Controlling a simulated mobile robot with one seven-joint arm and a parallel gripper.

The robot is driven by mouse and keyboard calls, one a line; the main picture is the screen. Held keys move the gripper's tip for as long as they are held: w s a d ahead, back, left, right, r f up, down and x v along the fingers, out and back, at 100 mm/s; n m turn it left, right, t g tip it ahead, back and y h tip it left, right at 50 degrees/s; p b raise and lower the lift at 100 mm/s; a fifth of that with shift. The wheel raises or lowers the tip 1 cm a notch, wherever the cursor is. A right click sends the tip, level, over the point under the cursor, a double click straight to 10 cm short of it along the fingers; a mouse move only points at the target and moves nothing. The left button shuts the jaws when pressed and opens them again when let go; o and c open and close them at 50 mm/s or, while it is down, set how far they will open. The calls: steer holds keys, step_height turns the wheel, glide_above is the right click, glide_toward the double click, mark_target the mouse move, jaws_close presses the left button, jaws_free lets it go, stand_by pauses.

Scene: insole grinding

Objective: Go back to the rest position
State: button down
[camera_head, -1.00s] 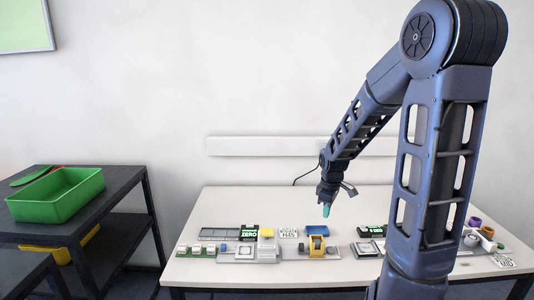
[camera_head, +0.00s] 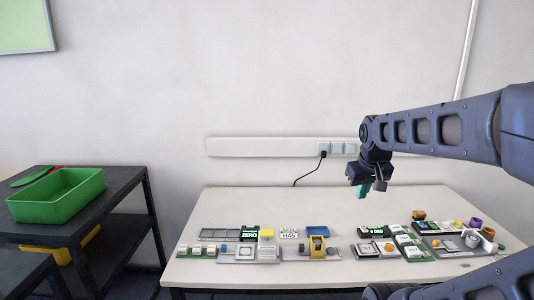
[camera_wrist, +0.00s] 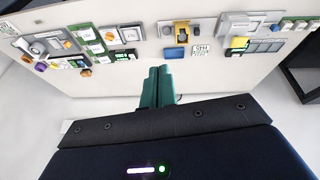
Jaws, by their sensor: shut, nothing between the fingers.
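My gripper (camera_head: 361,191) hangs in the air above the back right part of the white table (camera_head: 420,198) in the head view, at the end of my raised arm. In the wrist view its two teal fingers (camera_wrist: 158,84) are together, with nothing between them. The fingers are clear of the table and of the things on it. In the wrist view the table (camera_wrist: 110,85) lies beyond the fingertips.
Several stations stand on the table, among them a yellow grinder-like unit (camera_head: 318,246), a green ZERO display (camera_head: 249,233) and a blue block (camera_head: 317,230). At left a green bin (camera_head: 57,197) stands on a dark shelf unit (camera_head: 122,176). A socket strip (camera_head: 262,146) runs along the wall.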

steer(key=shift+s+d+r+m+y, duration=0.15)
steer(key=shift+s+d+r+m, duration=0.15)
steer(key=shift+s, duration=0.45)
steer(key=shift+s+d+r+m+y, duration=0.15)
steer(key=shift+s+r+m, duration=0.25)
steer(key=shift+s, duration=0.3)
